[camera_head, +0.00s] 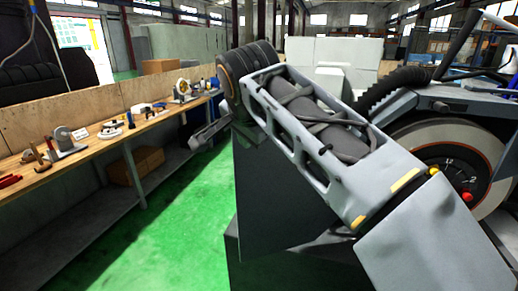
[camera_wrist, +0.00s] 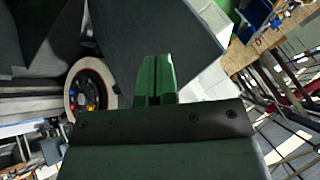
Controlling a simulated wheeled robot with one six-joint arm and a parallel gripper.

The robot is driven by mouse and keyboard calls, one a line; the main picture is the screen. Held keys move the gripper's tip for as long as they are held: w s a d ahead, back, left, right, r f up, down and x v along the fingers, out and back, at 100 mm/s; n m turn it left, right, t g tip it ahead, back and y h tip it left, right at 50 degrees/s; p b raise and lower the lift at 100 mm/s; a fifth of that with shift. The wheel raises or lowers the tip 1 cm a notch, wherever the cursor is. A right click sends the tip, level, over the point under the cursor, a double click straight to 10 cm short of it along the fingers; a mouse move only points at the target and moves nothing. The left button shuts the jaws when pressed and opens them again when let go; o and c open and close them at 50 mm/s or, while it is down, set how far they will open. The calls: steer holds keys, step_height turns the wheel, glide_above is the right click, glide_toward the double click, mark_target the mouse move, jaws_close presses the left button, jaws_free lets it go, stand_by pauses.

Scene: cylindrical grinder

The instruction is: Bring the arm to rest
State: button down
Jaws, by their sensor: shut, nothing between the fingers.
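My gripper (camera_wrist: 156,80) is shut and empty in the wrist view, its two green-tinted fingers lying side by side. Behind the fingers is a dark flat surface. In the head view my arm crosses the picture from the lower right up to the upper middle. The far end of the arm is partly hidden there, and I cannot clearly make out the fingertips. The grinder's wheel (camera_head: 443,160) is behind the arm at the right. A round wheel with coloured knobs (camera_wrist: 90,90) also shows in the wrist view, left of the fingers.
A long wooden workbench (camera_head: 97,147) with tools and small parts runs along the left, with a cardboard box (camera_head: 135,165) on its lower shelf. The green floor (camera_head: 185,225) between bench and machine is clear. White blocks (camera_head: 340,52) stand at the back.

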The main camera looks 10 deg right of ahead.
steer(key=a+v, duration=0.1)
steer(key=v, duration=0.3)
step_height(320, 180, down, 11)
steer(key=n+g+y, duration=0.1)
steer(key=n, duration=0.8)
steer(key=s+d+f+g, duration=0.1)
steer(key=s+d+f, duration=0.4)
steer(key=d+f, duration=0.2)
steer(key=s+d+f, duration=0.6)
steer(key=d+f, duration=0.1)
steer(key=f, duration=0.4)
steer(key=shift+s+d+f+g+h, duration=0.2)
steer(key=shift+s+f+g+h, duration=0.1)
steer(key=shift+g+h, duration=0.1)
steer(key=shift+a, duration=0.1)
